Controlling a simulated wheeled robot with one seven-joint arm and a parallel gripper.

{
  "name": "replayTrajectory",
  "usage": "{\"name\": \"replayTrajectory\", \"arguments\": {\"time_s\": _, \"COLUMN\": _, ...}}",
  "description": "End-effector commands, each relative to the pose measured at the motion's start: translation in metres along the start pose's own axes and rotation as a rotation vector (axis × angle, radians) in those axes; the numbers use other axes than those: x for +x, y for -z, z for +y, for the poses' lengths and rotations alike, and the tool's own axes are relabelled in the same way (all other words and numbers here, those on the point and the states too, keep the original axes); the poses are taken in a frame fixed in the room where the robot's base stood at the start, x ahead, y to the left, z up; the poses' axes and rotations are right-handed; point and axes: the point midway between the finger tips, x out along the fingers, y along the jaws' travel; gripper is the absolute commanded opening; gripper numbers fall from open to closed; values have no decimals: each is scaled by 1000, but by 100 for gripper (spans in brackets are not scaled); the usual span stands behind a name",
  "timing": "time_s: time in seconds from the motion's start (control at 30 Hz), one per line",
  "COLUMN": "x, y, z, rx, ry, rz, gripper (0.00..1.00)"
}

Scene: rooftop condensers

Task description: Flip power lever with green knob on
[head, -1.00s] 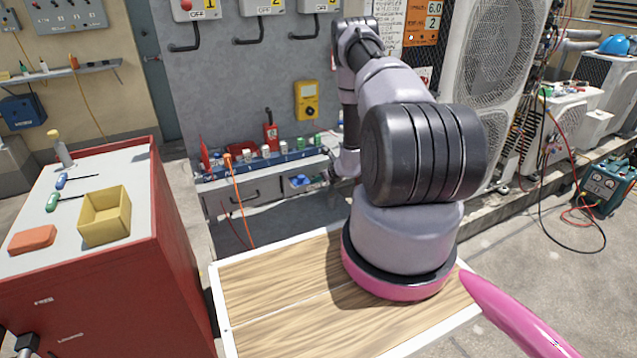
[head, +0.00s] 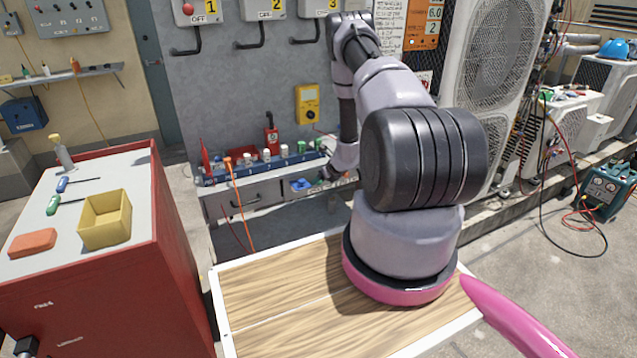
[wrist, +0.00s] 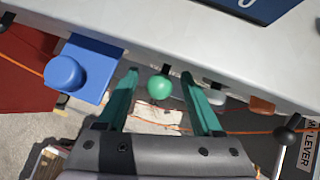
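The round green knob (wrist: 160,87) shows in the wrist view below the edge of a pale bench. It sits between the two teal fingers of my gripper (wrist: 160,77), with a gap on each side. My gripper is open and not closed on the knob. How deep the knob sits between the fingers is hard to tell. Its lever is mostly hidden. In the head view my forearm reaches down to the bench front, and the knob there is small and partly hidden by my wrist.
A blue box with a round blue knob (wrist: 66,73) is left of my gripper. A black-knobbed lever (wrist: 288,135) is at the right by a "LEVER" label. An orange cable passes beneath. The bench (head: 245,200) carries a blue rack; a red cabinet (head: 190,260) stands left.

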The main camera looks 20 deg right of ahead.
Motion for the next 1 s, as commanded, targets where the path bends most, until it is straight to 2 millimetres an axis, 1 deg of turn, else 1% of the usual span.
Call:
{"name": "replayTrajectory", "arguments": {"time_s": 0.27, "x": -1, "y": 0, "z": 0, "rx": 0, "ry": 0, "rz": 0, "gripper": 66}}
{"name": "replayTrajectory", "arguments": {"time_s": 0.37, "x": -7, "y": 0, "z": 0, "rx": 0, "ry": 0, "rz": 0, "gripper": 66}}
{"name": "replayTrajectory", "arguments": {"time_s": 0.47, "x": -22, "y": 0, "z": -1, "rx": 0, "ry": 1, "rz": 0, "gripper": 66}}
{"name": "replayTrajectory", "arguments": {"time_s": 0.7, "x": -72, "y": -1, "z": -1, "rx": 1, "ry": 2, "rz": -1, "gripper": 66}}
{"name": "replayTrajectory", "arguments": {"time_s": 0.8, "x": -88, "y": 0, "z": 0, "rx": 0, "ry": 1, "rz": -1, "gripper": 66}}
{"name": "replayTrajectory", "arguments": {"time_s": 0.9, "x": -100, "y": 0, "z": -1, "rx": 0, "ry": 1, "rz": -1, "gripper": 66}}
{"name": "replayTrajectory", "arguments": {"time_s": 1.0, "x": -106, "y": 0, "z": 0, "rx": 0, "ry": 0, "rz": 1, "gripper": 66}}
